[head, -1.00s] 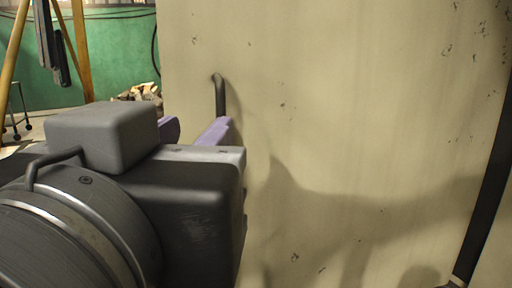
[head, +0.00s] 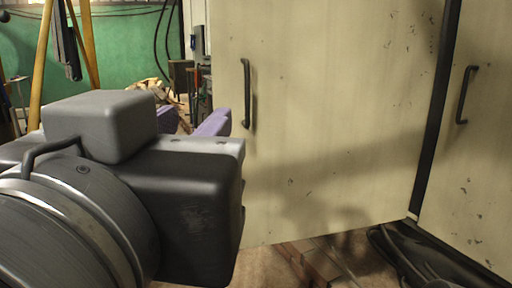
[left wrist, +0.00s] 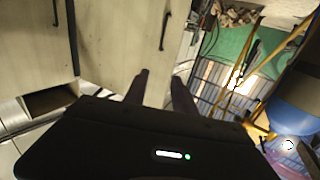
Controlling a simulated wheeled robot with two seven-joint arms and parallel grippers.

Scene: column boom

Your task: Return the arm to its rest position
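My left arm comes in from the left in the head view, with its large dark wrist housing in front. My left gripper (head: 190,120) has two purple fingers that stand apart with nothing visible between them. The fingers also show dark and apart in the left wrist view (left wrist: 160,82). A dark bar handle (head: 247,93) on a cream cabinet door (head: 330,100) shows just right of the fingers and appears clear of them. My right gripper is in neither view.
A second cream door (head: 475,170) with its own dark handle (head: 466,95) stands at the right. Reddish-brown boards (head: 310,262) lie on the floor below. Yellow poles (head: 42,65) and a green wall (head: 115,50) are behind at the left.

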